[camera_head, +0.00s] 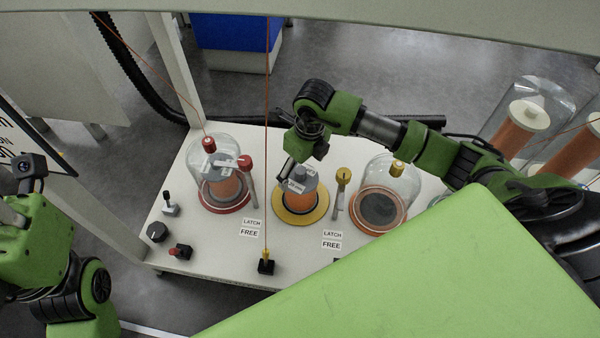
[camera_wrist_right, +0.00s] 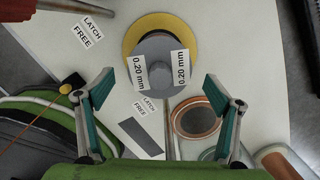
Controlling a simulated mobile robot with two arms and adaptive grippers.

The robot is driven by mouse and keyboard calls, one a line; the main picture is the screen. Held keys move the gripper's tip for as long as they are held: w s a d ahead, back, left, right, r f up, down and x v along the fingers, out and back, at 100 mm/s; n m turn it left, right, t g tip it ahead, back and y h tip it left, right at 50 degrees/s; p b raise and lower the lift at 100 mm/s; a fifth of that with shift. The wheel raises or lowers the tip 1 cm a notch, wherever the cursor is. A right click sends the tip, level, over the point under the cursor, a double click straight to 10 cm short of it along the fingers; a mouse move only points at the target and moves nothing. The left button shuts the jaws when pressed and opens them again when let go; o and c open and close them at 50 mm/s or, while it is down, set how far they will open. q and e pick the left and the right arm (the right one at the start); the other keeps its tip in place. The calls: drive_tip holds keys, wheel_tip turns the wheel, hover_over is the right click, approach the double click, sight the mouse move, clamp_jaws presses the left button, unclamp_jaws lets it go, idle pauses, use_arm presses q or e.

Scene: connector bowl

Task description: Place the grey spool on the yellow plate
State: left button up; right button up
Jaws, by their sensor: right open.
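The grey spool (camera_head: 303,186), with a grey top flange and orange winding, stands upright on the yellow plate (camera_head: 300,216). In the right wrist view the spool (camera_wrist_right: 160,49) shows its grey top with two 0.20 mm labels, and the yellow plate (camera_wrist_right: 131,40) shows as a rim around it. My right gripper (camera_head: 292,168) is above the spool, with its fingers open and empty. In the right wrist view its spread teal fingertips (camera_wrist_right: 158,90) are clear of the spool. My left gripper (camera_head: 29,168) is at the far left, away from the table; its finger opening is unclear.
A glass dome (camera_head: 206,160) with a spool on a red base stands left of the plate. Another dome (camera_head: 404,181) on an orange base stands right. Upright latch handles, a yellow-knobbed one (camera_head: 341,180) and a red-knobbed one, flank the plate. An orange cord (camera_head: 267,120) hangs in front.

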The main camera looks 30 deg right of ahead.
drive_tip(key=shift+s+r+p, duration=0.2)
drive_tip(key=shift+r+p, duration=0.2)
drive_tip(key=shift+r, duration=1.1)
drive_tip(key=shift+s+f, duration=0.1)
